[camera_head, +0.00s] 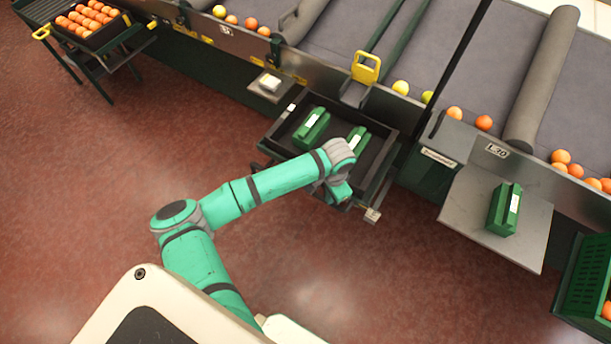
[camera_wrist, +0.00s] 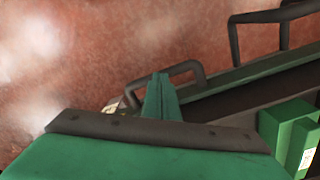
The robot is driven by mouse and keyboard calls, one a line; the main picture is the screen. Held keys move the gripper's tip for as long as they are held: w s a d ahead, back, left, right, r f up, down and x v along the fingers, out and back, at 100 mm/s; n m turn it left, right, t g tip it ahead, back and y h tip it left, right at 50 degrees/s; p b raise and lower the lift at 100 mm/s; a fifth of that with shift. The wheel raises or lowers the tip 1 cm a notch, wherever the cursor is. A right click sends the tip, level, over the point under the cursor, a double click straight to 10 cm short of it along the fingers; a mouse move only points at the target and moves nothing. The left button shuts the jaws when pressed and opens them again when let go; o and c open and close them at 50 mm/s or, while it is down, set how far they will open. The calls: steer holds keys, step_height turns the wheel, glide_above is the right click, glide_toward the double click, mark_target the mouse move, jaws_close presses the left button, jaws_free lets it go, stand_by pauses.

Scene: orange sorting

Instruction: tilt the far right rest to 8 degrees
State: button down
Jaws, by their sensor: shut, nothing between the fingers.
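My gripper (camera_head: 341,193) is shut and empty at the near edge of a dark tray stand (camera_head: 283,128). In the wrist view my closed green fingers (camera_wrist: 160,85) point at a dark bent handle (camera_wrist: 185,66) on the stand's edge and overlap it; I cannot tell whether they touch it. Two green boxes with white labels, one on the left (camera_head: 311,127) and one partly hidden by my wrist (camera_head: 358,139), sit in the tray. The tray's tilt angle cannot be read. Another grey plate (camera_head: 463,207) stands farther right with a green box (camera_head: 503,210) on it.
The conveyor (camera_head: 330,25) with several fruits runs behind the stand. A yellow handle (camera_head: 366,68) stands behind the tray. A green crate (camera_head: 583,270) is at the lower right. A tilted stand with a crate of oranges (camera_head: 88,22) is at the far left. The red floor (camera_head: 120,150) at left is clear.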

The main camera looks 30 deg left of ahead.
steer(key=shift+f, duration=1.15)
stand_by(1.0)
step_height(320, 180, up, 9)
stand_by(1.2)
stand_by(0.5)
